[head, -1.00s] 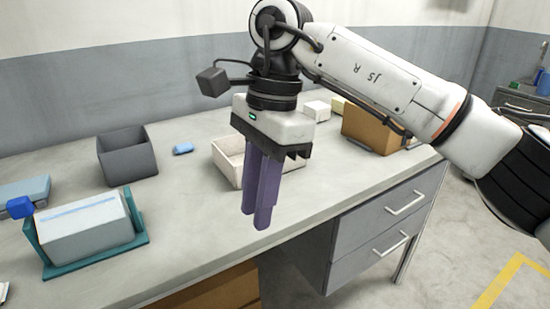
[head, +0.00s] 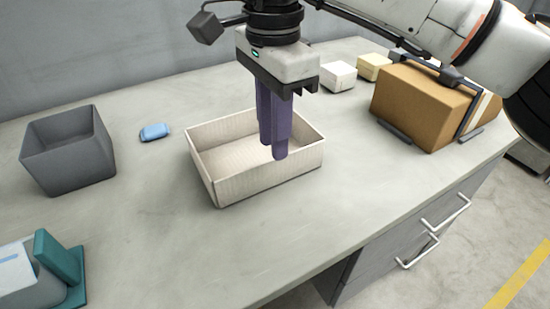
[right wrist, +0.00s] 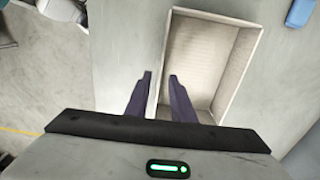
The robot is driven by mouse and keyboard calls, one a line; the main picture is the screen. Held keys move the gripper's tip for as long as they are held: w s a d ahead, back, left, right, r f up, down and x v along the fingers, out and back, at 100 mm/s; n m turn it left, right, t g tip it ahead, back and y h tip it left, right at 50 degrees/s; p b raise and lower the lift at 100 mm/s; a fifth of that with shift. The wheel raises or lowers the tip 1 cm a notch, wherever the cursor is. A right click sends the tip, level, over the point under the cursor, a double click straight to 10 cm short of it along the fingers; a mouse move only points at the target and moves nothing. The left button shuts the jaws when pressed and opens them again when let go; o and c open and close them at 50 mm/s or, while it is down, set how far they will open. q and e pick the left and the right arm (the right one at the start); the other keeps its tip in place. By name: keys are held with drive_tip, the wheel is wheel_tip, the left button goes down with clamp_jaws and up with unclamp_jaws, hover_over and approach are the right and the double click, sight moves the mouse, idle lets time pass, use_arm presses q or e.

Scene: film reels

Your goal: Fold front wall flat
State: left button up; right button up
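A cream open-topped box (head: 218,192) stands on the grey table with its walls upright. Its front wall (head: 262,179) faces the table's front edge. My right gripper (head: 273,152) points down at the box, its fingertips overlapping the front wall's top edge in the head view. My left gripper is not in view.
A grey bin (head: 68,160) and a small blue object (head: 155,132) are left of the box. A teal holder (head: 62,262) is at lower left. A brown carton (head: 425,105) and small pale blocks (head: 338,76) are at back right. The table (head: 180,250) in front is clear.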

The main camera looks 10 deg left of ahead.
sight(274, 185)
wheel_tip(274, 185, down, 7)
idle(0.3)
drive_tip(key=shift+w, duration=0.1)
clamp_jaws()
